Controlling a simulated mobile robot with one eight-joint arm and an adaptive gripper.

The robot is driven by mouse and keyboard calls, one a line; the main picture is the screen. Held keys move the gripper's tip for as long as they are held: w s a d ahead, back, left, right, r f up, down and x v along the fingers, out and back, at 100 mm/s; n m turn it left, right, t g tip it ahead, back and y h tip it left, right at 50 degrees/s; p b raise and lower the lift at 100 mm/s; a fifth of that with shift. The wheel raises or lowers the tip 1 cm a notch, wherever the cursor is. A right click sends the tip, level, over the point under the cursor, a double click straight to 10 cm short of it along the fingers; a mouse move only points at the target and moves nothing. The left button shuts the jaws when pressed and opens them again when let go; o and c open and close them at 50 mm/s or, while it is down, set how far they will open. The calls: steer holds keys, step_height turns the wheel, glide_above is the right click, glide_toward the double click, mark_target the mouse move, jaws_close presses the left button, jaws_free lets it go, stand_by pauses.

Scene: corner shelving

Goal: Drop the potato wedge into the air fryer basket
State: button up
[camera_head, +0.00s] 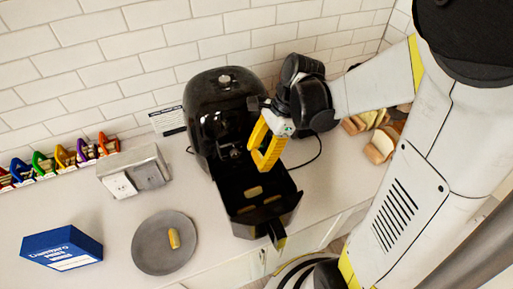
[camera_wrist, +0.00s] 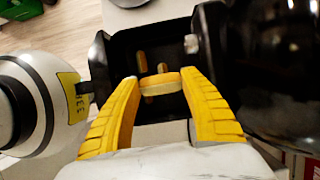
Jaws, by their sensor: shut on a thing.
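The black air fryer (camera_head: 222,105) stands against the wall with its basket (camera_head: 236,203) pulled out toward the front. My gripper (camera_head: 264,165), with yellow fingers, is above the rear part of the open basket. In the wrist view my gripper (camera_wrist: 160,80) is shut on a potato wedge (camera_wrist: 158,85), held between the fingertips over the dark basket (camera_wrist: 125,50). Pale wedges lie on the basket floor, one of them plain in the head view (camera_head: 253,192). Another potato wedge (camera_head: 174,238) lies on the grey plate (camera_head: 150,245) left of the basket. The held wedge is hard to make out in the head view.
A blue box (camera_head: 62,248) lies at the front left. A metal toaster-like box (camera_head: 135,172) stands behind the plate. Several coloured clip-like items (camera_head: 63,157) line the wall. Bread (camera_head: 382,143) lies right of the fryer. A black cord (camera_head: 312,155) runs beside the fryer.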

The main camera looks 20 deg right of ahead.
steer(key=shift+d, duration=0.15)
step_height(320, 180, down, 6)
steer(key=b, duration=0.4)
steer(key=shift+b, duration=0.35)
steer(key=shift+r, duration=0.1)
steer(key=o, duration=0.9)
steer(key=v, duration=1.2)
